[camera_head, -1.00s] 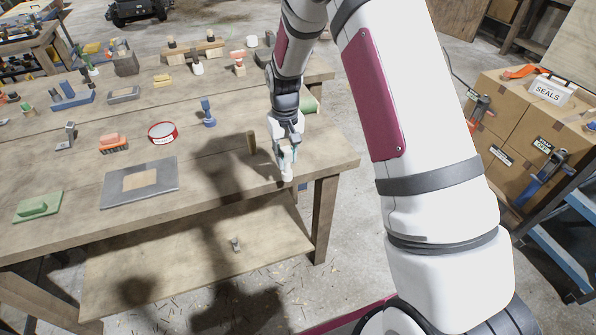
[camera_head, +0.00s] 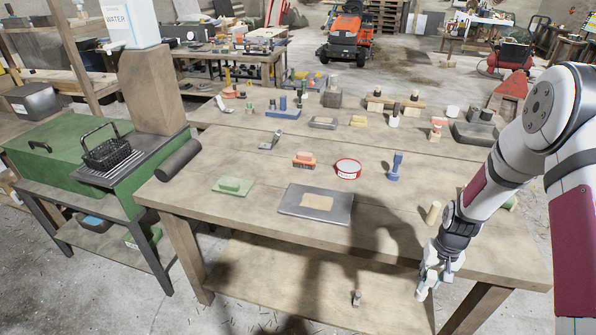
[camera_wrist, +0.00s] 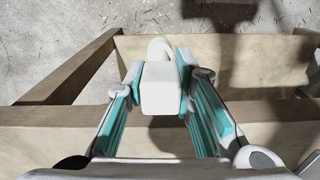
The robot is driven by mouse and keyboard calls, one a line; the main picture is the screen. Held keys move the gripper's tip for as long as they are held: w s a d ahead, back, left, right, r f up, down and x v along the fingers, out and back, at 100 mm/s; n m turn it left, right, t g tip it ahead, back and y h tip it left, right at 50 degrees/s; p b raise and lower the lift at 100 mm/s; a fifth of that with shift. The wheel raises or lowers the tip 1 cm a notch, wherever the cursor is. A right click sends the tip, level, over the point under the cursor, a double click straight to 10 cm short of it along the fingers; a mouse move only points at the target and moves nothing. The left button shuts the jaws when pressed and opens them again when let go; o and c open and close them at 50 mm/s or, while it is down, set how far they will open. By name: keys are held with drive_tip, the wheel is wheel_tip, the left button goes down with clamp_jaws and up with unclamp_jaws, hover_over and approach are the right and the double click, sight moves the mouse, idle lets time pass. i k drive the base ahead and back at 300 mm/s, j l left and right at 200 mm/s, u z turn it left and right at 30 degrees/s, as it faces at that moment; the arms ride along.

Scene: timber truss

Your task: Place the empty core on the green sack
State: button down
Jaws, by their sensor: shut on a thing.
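My gripper (camera_head: 424,280) is at the front right edge of the workbench, pointing down, its fingers shut on a small white thing with a blocky body and a rounded end. This white thing (camera_wrist: 161,90) sits between the two teal-lined fingers in the wrist view. I cannot tell whether it is the empty core. A tan upright cylinder (camera_head: 433,213), which may be the core, stands on the bench just behind my gripper. A green object (camera_head: 511,203) shows partly behind my arm at the bench's right; I cannot tell if it is the green sack.
On the workbench (camera_head: 270,168) are a grey plate (camera_head: 290,202), a green float-like block (camera_head: 233,186), a red-rimmed tin (camera_head: 348,168), a blue tool (camera_head: 395,166) and an orange brush (camera_head: 304,160). The bench front is mostly clear.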

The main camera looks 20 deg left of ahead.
sight(233, 183)
drive_tip(key=j+z, duration=0.1)
drive_tip(key=j, duration=0.7)
drive_tip(key=k+j+z, duration=0.1)
drive_tip(key=j, duration=0.65)
drive_tip(key=k+j, duration=0.1)
drive_tip(key=j, duration=0.7)
drive_tip(key=i+z, duration=0.05)
